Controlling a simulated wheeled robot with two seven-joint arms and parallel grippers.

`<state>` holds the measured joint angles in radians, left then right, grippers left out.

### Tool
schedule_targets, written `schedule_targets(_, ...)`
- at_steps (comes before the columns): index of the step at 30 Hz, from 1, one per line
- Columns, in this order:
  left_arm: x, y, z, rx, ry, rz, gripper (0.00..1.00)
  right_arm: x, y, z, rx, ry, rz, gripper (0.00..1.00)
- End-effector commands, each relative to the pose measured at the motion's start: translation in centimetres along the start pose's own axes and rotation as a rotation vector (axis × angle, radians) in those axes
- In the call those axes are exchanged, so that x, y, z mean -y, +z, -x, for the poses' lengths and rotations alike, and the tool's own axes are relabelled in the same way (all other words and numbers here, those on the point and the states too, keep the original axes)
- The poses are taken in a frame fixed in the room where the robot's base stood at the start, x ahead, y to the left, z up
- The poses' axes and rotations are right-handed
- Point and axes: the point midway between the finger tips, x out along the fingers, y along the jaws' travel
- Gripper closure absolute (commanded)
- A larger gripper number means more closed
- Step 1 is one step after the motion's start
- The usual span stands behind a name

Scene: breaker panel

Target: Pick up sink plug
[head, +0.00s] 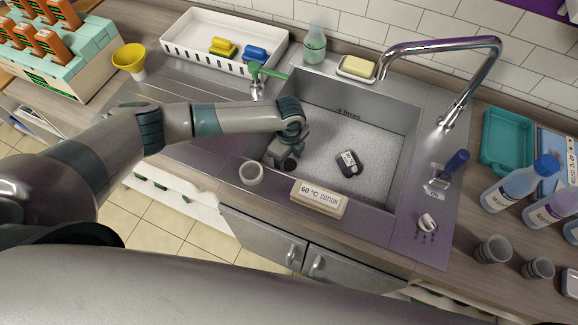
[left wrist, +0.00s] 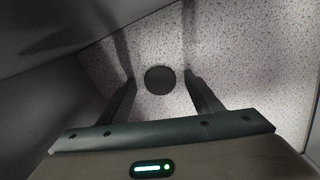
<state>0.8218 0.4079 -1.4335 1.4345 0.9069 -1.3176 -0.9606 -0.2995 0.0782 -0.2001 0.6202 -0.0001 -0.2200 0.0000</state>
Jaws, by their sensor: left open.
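My left gripper (head: 285,160) reaches down into the left side of the steel sink (head: 395,175). In the left wrist view its two dark fingers (left wrist: 160,88) are open and apart. A dark round disc (left wrist: 160,80), which looks like the sink plug, lies on the speckled sink floor between the fingertips, with a gap on each side. In the head view my gripper hides that spot. A small black object with a white label (head: 349,163) lies on the sink floor to the right of my gripper. My right gripper is not in view.
Sink walls stand close around my left gripper. A 60 °C cotton sign (head: 319,198) and a small white cup (head: 251,173) are at the front rim. A chrome faucet (head: 440,45) arches at the back right. A white tray (head: 185,45) stands behind left.

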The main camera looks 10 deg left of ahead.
Motion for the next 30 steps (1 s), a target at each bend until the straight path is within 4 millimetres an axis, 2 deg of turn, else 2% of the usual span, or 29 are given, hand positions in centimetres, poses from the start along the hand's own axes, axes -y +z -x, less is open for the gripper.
schedule_targets(4,0.0,0.0,0.0,0.000,0.000,0.000,0.43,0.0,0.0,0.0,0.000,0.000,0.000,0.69)
schedule_targets(9,0.0,0.0,0.0,0.000,0.000,0.000,0.84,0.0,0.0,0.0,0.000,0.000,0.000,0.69)
schedule_targets(10,0.0,0.0,0.0,0.000,0.000,0.000,0.86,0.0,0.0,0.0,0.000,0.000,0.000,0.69)
schedule_targets(22,0.1,0.0,0.5,0.000,-0.002,0.000,0.86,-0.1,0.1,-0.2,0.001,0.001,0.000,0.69)
schedule_targets(26,0.1,0.0,1.6,-0.001,-0.002,-0.001,0.86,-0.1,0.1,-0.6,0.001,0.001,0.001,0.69)
schedule_targets(30,0.1,0.1,3.5,-0.001,-0.004,-0.001,0.86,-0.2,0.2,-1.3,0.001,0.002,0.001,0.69)
